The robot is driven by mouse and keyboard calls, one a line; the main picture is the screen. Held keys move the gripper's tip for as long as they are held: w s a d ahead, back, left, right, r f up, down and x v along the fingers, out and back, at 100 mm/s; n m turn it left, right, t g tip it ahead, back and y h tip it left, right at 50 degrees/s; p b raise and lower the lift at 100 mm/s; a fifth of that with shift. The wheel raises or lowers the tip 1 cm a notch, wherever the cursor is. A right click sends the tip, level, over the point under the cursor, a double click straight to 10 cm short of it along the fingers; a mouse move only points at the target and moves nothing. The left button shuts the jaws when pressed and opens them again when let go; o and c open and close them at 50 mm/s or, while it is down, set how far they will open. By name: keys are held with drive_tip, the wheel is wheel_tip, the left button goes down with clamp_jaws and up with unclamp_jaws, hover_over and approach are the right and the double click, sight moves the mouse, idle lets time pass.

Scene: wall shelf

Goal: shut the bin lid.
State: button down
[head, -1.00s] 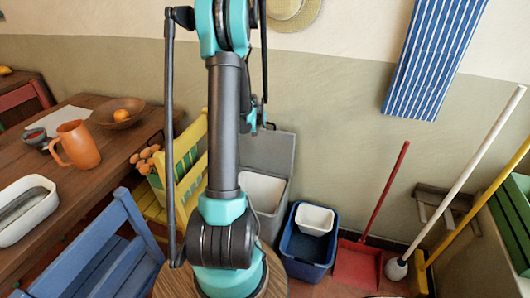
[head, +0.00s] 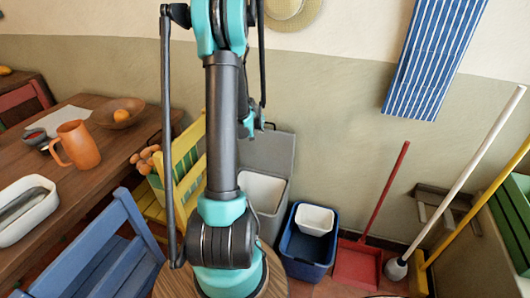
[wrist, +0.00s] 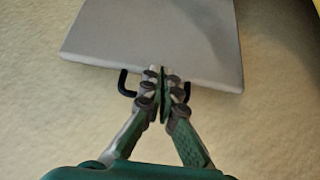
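The grey bin (head: 266,208) stands against the wall, partly behind my arm in the head view. Its grey lid (head: 272,150) is raised and leans up near the wall. In the wrist view the lid (wrist: 160,32) fills the top, with a black U-shaped handle (wrist: 126,84) at its near edge. My gripper (wrist: 163,74) is at the middle of this handle, its fingertips together and overlapping the lid's edge. The fingers hide the middle of the handle, so I cannot tell whether they grip it. In the head view my gripper (head: 254,122) is mostly hidden behind my arm.
A blue bin (head: 305,262) with a white tub (head: 315,220) stands right of the grey bin. A red dustpan (head: 357,265) is farther right. A yellow chair (head: 184,165), a blue chair (head: 115,240) and a wooden table (head: 100,185) are on the left.

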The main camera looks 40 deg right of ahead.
drive_tip(key=shift+s+a, duration=0.4)
drive_tip(key=shift+a, duration=0.35)
drive_tip(key=shift+s+a, duration=0.35)
drive_tip(key=shift+a, duration=0.35)
wheel_tip(320, 180, up, 10)
drive_tip(key=shift+a+f, duration=0.1)
idle(2.4)
drive_tip(key=w+a+n+t+y, duration=0.1)
drive_tip(key=w+a+n+y, duration=0.15)
drive_tip(key=a, duration=1.25)
drive_tip(key=s+a+f+n+y, duration=0.1)
drive_tip(key=s+a+n, duration=0.2)
drive_tip(key=a, duration=0.7)
drive_tip(key=s+a+f+n+y, duration=0.2)
drive_tip(key=s+a, duration=0.5)
drive_tip(key=a, duration=0.4)
drive_tip(key=s+a+f+n+y, duration=0.1)
drive_tip(key=s+a+n, duration=0.4)
drive_tip(key=a, duration=0.5)
drive_tip(key=shift+s+a+f+y, duration=0.15)
drive_tip(key=shift+a+f+y, duration=0.2)
drive_tip(key=shift+f, duration=0.2)
drive_tip(key=shift+d, duration=0.1)
